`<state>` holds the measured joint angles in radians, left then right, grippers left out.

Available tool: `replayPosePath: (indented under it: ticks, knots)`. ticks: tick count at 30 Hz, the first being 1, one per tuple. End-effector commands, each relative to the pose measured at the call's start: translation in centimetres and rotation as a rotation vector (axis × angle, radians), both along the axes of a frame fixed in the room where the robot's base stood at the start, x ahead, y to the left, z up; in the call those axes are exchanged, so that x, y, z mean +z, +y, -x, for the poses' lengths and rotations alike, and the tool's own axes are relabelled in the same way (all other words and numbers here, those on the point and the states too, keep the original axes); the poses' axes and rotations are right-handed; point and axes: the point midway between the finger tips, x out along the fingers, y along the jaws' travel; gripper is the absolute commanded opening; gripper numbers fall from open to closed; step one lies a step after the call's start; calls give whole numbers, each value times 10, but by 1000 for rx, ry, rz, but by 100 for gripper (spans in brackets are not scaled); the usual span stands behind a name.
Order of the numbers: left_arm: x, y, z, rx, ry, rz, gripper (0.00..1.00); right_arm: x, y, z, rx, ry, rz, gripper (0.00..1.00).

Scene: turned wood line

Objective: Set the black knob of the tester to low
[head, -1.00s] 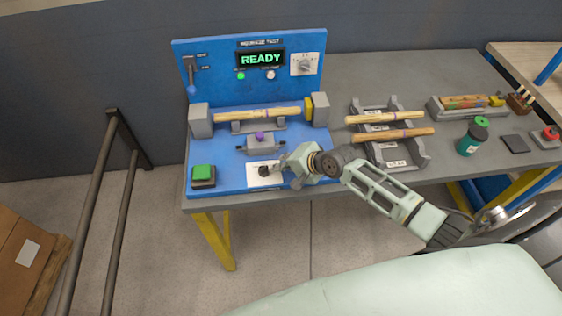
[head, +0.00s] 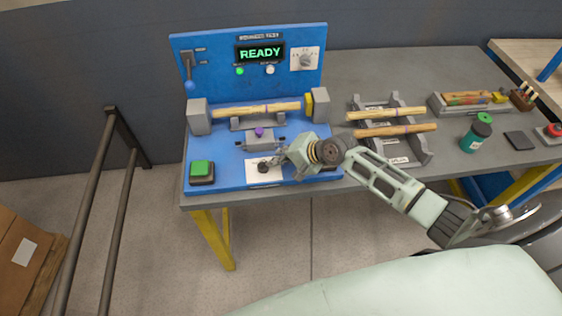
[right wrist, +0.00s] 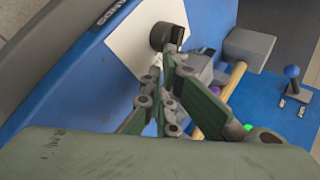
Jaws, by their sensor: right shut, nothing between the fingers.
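The blue tester (head: 222,180) stands on the grey bench, and its display reads READY. Its black knob (head: 263,167) sits on a white plate (head: 252,176) at the front of its base. The knob also shows in the right wrist view (right wrist: 161,36); its setting is too small to read. My right gripper (head: 282,157) is shut and empty, just right of and behind the knob. In the right wrist view its fingertips (right wrist: 170,53) are close to the knob; I cannot tell whether they touch it. My left gripper is not in view.
A green button (head: 201,169) is left of the knob; a purple-topped clamp (head: 259,132) is behind it. A turned wood piece (head: 250,109) lies across the tester. To the right are a grey rack (head: 421,150) with two more pieces and a green jar (head: 472,141).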

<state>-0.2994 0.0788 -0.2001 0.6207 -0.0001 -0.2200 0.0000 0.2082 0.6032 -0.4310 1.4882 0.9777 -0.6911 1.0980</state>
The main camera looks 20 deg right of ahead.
Motion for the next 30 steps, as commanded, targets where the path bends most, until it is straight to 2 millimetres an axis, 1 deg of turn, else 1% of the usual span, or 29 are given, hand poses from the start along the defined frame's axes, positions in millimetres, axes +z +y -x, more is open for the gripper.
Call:
replayPosePath:
  ticks: [1, 7, 11, 18, 22, 24, 30]
  knots:
    - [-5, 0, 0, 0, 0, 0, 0, -3, 0, -1, 10, 1, 1, 0]
    - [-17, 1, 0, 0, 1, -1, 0, -4, 0, -5, 52, 1, 1, 0]
    - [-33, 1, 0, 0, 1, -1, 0, -6, 0, -8, 105, 0, 1, 0]
    - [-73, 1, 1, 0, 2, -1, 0, -8, 1, -18, 272, -3, 0, 0]
    - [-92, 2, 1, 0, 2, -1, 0, -6, 3, -23, 381, -4, 0, 0]
    - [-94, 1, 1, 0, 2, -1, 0, -3, 5, -24, 420, -3, -3, 0]
    - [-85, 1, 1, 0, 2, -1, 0, 2, 8, -29, 432, -2, -4, 0]
